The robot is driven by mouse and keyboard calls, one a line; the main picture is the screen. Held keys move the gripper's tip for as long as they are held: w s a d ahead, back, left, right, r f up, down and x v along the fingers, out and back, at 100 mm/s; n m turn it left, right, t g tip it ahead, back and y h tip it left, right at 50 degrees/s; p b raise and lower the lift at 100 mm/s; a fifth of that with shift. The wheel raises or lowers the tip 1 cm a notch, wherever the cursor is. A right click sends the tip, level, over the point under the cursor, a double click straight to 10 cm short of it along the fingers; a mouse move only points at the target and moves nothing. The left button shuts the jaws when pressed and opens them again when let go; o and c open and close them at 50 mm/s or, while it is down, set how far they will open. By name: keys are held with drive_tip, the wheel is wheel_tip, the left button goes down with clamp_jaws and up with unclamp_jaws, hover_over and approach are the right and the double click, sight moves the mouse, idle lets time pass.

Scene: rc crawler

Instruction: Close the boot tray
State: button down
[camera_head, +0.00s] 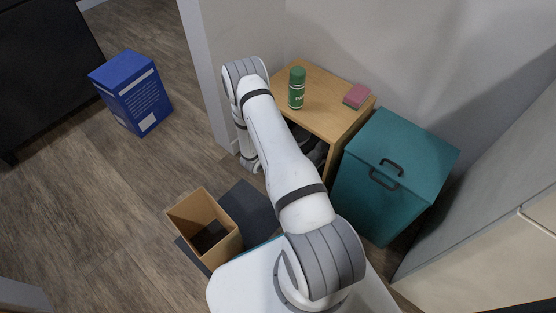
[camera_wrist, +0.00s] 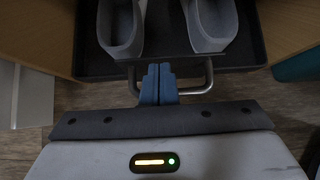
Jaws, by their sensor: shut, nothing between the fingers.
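The boot tray (camera_wrist: 165,68) is dark and shallow and shows at the top of the wrist view, between the wooden sides of a cabinet. Two grey boots, a left one (camera_wrist: 120,30) and a right one (camera_wrist: 212,28), stand in it. A metal bar handle (camera_wrist: 203,88) runs along its front edge. My gripper (camera_wrist: 158,72) is shut and empty, its blue fingertips at the middle of the handle, close to the tray's front. The fingers hide the handle's middle, so I cannot tell if they touch it. In the head view my arm hides the gripper and most of the tray.
The wooden cabinet (camera_head: 325,112) carries a green can (camera_head: 296,90) and a pink-and-green sponge (camera_head: 356,96). A teal lidded bin (camera_head: 390,170) stands right of it. A cardboard box (camera_head: 203,227) sits on a dark mat (camera_head: 250,207). A blue box (camera_head: 132,92) stands further left on open floor.

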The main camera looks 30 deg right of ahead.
drive_tip(key=p+v, duration=0.4)
drive_tip(key=v, duration=0.6)
drive_tip(key=shift+p, duration=0.4)
drive_tip(key=shift+s, duration=0.1)
wheel_tip(320, 180, up, 42)
drive_tip(key=s+d+m+g+p, duration=0.1)
drive_tip(key=s+m+g+p, duration=0.15)
drive_tip(key=m+p, duration=0.95)
drive_tip(key=s+a+r+m+y+p, duration=0.2)
drive_tip(key=s+r+p, duration=0.4)
drive_tip(key=r, duration=0.6)
drive_tip(key=s+a+r+m+t+y+p, duration=0.1)
drive_tip(key=s+a+r+m+y+p, duration=0.2)
drive_tip(key=r, duration=0.9)
drive_tip(key=s+a+r+m+t+y+p, duration=0.1)
drive_tip(key=s+a+r+m+y+p, duration=0.2)
drive_tip(key=s+r, duration=0.8)
drive_tip(key=a+r+m+p, duration=0.2)
drive_tip(key=a+p, duration=0.2)
drive_tip(key=p, duration=0.1)
drive_tip(key=shift+p, duration=0.35)
drive_tip(key=shift+a, duration=0.1)
